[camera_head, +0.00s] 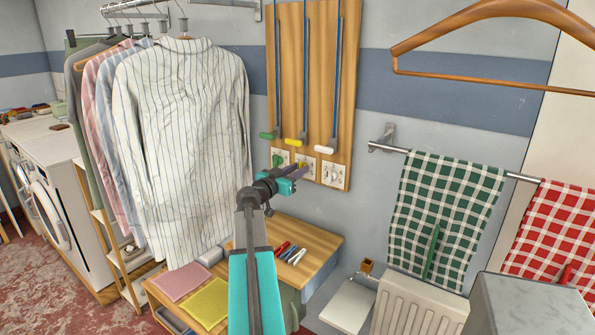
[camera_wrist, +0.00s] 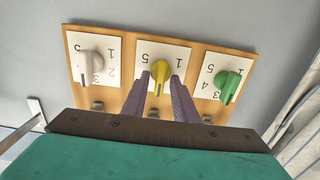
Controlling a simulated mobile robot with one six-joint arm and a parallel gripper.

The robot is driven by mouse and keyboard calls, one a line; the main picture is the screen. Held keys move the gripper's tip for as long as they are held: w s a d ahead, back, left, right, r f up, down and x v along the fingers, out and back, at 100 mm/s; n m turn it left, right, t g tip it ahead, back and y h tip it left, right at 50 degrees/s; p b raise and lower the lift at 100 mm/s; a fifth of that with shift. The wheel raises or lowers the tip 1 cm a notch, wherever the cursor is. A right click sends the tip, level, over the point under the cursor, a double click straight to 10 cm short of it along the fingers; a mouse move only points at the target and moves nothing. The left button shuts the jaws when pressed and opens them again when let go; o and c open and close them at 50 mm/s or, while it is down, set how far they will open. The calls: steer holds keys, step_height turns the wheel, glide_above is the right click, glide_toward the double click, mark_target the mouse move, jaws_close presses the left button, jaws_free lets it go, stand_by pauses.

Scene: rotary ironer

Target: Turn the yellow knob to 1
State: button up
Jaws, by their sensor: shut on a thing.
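The yellow knob (camera_wrist: 159,74) sits on a white dial card (camera_wrist: 180,52), between a white knob (camera_wrist: 91,64) and a green knob (camera_wrist: 229,82) in the wrist view. A 5 shows left of the yellow knob and a 1 right of it. Its pointer end faces down in that picture; any numbers there are hidden by my fingers. My gripper (camera_wrist: 161,84) has its two purple fingers on either side of the knob, shut on it. In the head view, my gripper (camera_head: 298,171) reaches the yellow knob (camera_head: 300,165) at the board's lower part.
The wooden board (camera_head: 345,50) carries blue rods with green, yellow (camera_head: 295,142) and white handles just above the dials. A striped shirt (camera_head: 182,130) hangs left. A small wooden table (camera_head: 320,242) stands below, with checked towels (camera_head: 446,210) at right.

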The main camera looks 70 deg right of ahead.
steer(key=shift+f+n+b, duration=0.15)
steer(key=shift+n+b, duration=0.45)
steer(key=shift+b, duration=0.1)
steer(key=shift+w+f+n, duration=0.1)
steer(key=shift+f+n, duration=0.1)
steer(key=shift+n, duration=3.6)
steer(key=shift+w+f+n, duration=0.1)
steer(key=shift+f+n, duration=0.1)
steer(key=shift+n, duration=3.6)
steer(key=shift+w+f+n, duration=0.1)
steer(key=shift+f+n, duration=0.1)
steer(key=shift+n, duration=3.6)
steer(key=o, duration=0.7)
steer(key=shift+c, duration=0.2)
